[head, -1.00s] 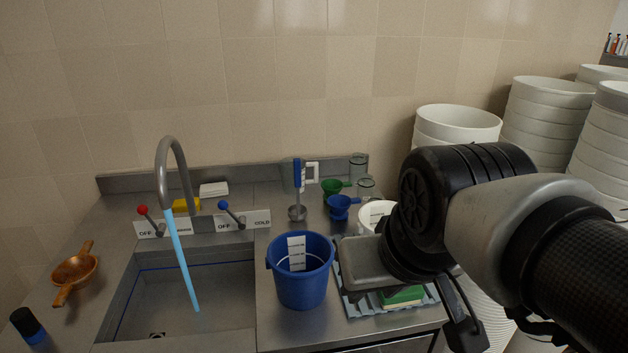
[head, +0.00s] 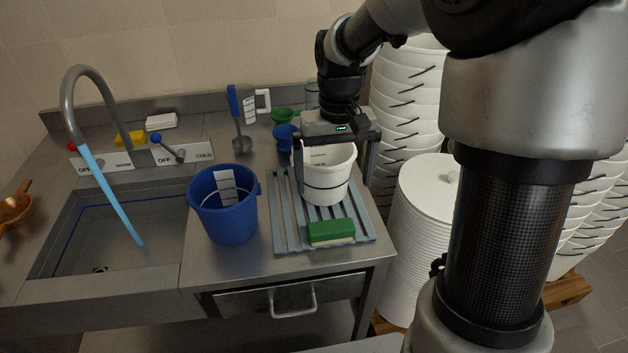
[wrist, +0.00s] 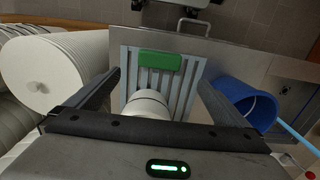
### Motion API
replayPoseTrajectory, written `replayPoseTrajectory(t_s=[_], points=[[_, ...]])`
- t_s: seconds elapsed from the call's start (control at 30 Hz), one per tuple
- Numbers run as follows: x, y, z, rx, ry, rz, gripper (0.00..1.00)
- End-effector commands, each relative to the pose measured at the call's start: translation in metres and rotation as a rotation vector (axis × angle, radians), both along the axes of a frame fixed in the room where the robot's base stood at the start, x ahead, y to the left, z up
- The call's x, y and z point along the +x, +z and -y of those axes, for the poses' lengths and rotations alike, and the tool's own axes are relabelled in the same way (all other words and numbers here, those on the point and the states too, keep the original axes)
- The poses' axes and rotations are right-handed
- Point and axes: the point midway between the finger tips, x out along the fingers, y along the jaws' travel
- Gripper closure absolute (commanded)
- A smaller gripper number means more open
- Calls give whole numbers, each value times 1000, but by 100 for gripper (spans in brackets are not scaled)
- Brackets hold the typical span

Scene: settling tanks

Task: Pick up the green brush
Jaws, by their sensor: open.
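The green brush (head: 331,231), a green block with a pale underside, lies on the front part of the grey slatted rack (head: 290,237), on the steel counter. It also shows in the wrist view (wrist: 160,64), beyond the white bucket. My gripper (head: 335,180) is open and points down, behind the brush in the head view. Its fingers stand to either side of the white bucket (head: 327,187), which sits on the rack's back part. In the wrist view the fingers (wrist: 157,82) are spread wide, with nothing gripped. I cannot tell whether they touch the bucket.
A blue bucket (head: 224,212) stands left of the rack, beside the sink with running water (head: 112,190). Blue (head: 285,137) and green (head: 283,115) scoops lie behind. Stacked white buckets (head: 408,100) and lids (head: 425,215) stand to the right. The counter's front edge is close to the rack.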

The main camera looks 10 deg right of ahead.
Motion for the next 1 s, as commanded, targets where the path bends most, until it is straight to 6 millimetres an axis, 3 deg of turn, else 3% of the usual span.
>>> replayPoseTrajectory(t_s=[0.4, 0.53, 0.77, 1.0], points=[[-2, -88, 0, 0, 1, -6, 0], [-1, -106, 0, 0, 0, -5, 0], [0, -121, 0, 0, 1, -3, 0], [5, -156, 0, 0, 1, -5, 0]])
